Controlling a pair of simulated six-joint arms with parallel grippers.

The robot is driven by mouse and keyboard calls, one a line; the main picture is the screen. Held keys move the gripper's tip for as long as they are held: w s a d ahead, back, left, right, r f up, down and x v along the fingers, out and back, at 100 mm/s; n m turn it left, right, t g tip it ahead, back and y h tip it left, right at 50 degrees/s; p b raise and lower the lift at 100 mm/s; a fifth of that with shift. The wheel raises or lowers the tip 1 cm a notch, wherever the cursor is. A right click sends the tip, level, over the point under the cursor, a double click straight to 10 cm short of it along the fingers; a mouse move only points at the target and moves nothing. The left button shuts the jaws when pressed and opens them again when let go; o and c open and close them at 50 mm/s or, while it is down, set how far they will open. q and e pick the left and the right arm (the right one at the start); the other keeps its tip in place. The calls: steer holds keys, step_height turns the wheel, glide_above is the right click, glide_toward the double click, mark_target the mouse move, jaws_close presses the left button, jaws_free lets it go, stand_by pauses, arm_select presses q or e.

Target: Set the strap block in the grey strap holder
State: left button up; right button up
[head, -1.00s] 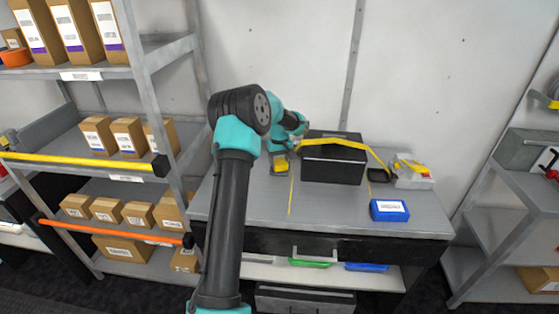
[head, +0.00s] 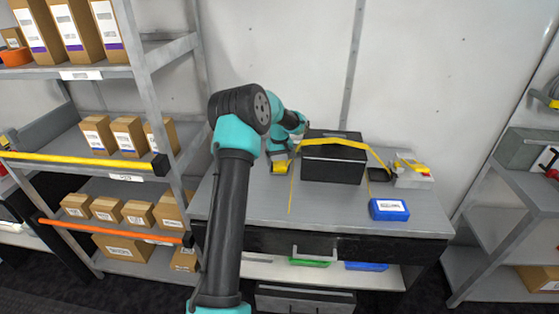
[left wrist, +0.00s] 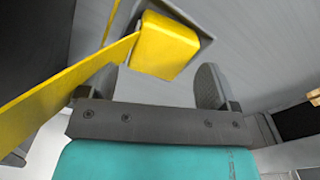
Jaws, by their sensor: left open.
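The yellow strap block (left wrist: 165,47) is at the end of a yellow strap (left wrist: 65,85). In the head view the block (head: 281,167) is at the table's left, beside the black box. The grey strap holder (left wrist: 207,32) shows as a dark grey square rim around the block's far side; I cannot tell whether the block is fully seated. My left gripper (left wrist: 160,88) is open, its two fingers apart and just back from the block, touching nothing visible. In the head view the left gripper (head: 279,157) is small and partly hidden by my arm. My right gripper is not in view.
The strap runs over a black box (head: 333,165). A dark square holder (head: 379,175), a white-and-grey case (head: 412,176) and a blue box (head: 389,210) are to its right. A shelf of cartons (head: 128,137) stands at left.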

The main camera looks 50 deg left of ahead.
mark_target(280, 164)
arm_select(q)
step_height(280, 164, up, 12)
stand_by(0.5)
stand_by(0.4)
steer(key=shift+r, duration=0.1)
